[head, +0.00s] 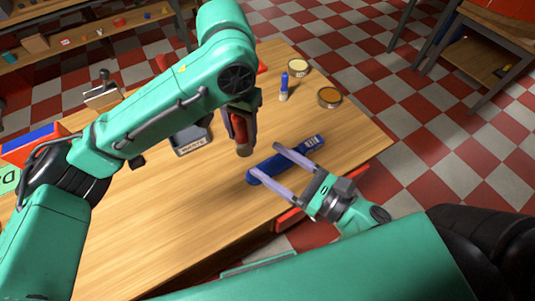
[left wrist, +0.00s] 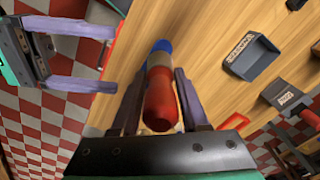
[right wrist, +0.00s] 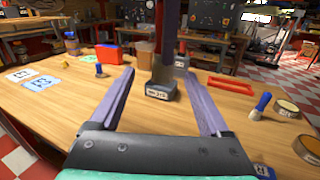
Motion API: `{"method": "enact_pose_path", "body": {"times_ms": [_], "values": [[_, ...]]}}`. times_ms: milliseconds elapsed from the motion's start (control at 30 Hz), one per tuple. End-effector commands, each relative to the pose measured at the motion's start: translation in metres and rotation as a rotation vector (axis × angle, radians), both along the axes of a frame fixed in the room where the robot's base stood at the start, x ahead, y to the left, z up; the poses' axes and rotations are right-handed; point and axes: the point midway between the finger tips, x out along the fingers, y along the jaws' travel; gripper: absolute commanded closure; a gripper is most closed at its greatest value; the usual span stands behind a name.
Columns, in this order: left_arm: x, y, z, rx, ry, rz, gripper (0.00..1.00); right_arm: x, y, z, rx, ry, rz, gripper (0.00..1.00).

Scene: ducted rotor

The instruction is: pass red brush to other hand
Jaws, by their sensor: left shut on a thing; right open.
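The red brush (head: 241,137) is in my left gripper (head: 239,120), which is shut on it above the table. It hangs roughly upright in the head view. My right gripper (head: 264,161) is open and empty, to the right of and below the brush in the head view. In the right wrist view a dark red part of the brush (right wrist: 167,38) stands beyond the gap between my right fingers, apart from them.
A long blue item (head: 295,155) lies on the wooden table under my right gripper. A blue-handled brush (head: 284,86) and two round tins (head: 299,67) (head: 329,97) are at the back right.

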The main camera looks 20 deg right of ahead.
Motion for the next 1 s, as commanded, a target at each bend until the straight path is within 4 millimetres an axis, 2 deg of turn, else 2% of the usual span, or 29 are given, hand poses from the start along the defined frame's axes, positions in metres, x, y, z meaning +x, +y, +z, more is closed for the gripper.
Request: {"method": "enact_pose_path", "body": {"times_ms": [167, 500, 667, 900, 967, 1000], "values": [[0.000, 0.000, 0.000, 0.000, 0.000, 0.000, 1.00, 0.021, 0.016, 0.001, -0.001, -0.009, 0.005, 0.20], [0.000, 0.000, 0.000, 0.000, 0.000, 0.000, 1.00, 0.081, 0.060, 0.000, -0.001, -0.003, 0.001, 0.20], [0.000, 0.000, 0.000, 0.000, 0.000, 0.000, 1.00, 0.094, 0.069, -0.001, 0.000, 0.001, 0.000, 0.20], [0.000, 0.000, 0.000, 0.000, 0.000, 0.000, 1.00, 0.095, 0.070, -0.001, 0.001, 0.002, 0.000, 0.20], [0.000, 0.000, 0.000, 0.000, 0.000, 0.000, 1.00, 0.095, 0.070, -0.001, 0.000, 0.003, 0.000, 0.39], [0.000, 0.000, 0.000, 0.000, 0.000, 0.000, 1.00, 0.095, 0.070, -0.001, 0.000, 0.003, 0.000, 0.54]]}}
